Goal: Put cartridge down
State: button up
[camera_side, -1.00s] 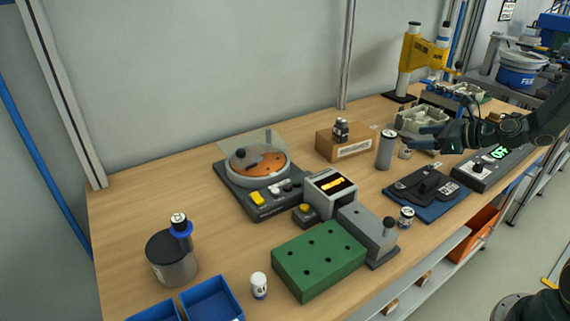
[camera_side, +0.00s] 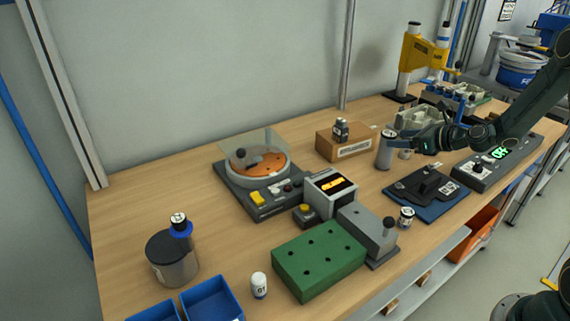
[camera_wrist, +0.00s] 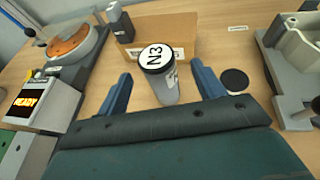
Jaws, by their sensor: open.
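A grey cylindrical cartridge (camera_side: 384,157) stands upright on the bench, in front of a cardboard box. In the wrist view the cartridge (camera_wrist: 165,85) has a white top marked N3 with a dark rim. My gripper (camera_side: 392,140) is open at the upper part of the cartridge. In the wrist view the blue fingers of my gripper (camera_wrist: 161,72) lie on either side of the cartridge, with gaps visible on both sides. The fingers partly hide the cartridge in the side view.
A short dark-topped can (camera_wrist: 235,79) stands close to the right finger. The cardboard box (camera_side: 340,146) is just behind, with a small dark item on it. A grey fixture (camera_wrist: 292,50) is to the right. A blue plate with a black device (camera_side: 430,190) lies in front.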

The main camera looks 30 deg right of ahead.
aim_at(382, 138)
jog(key=shift+x, duration=0.8)
jog(key=shift+x, duration=2.6)
jog(key=shift+s+a+f, duration=0.1)
jog(key=shift+f, duration=0.05)
jog(key=c, duration=1.3)
jog(key=shift+r, duration=0.2)
notch_tip(382, 138, up, 20)
jog(key=shift+f, duration=0.15)
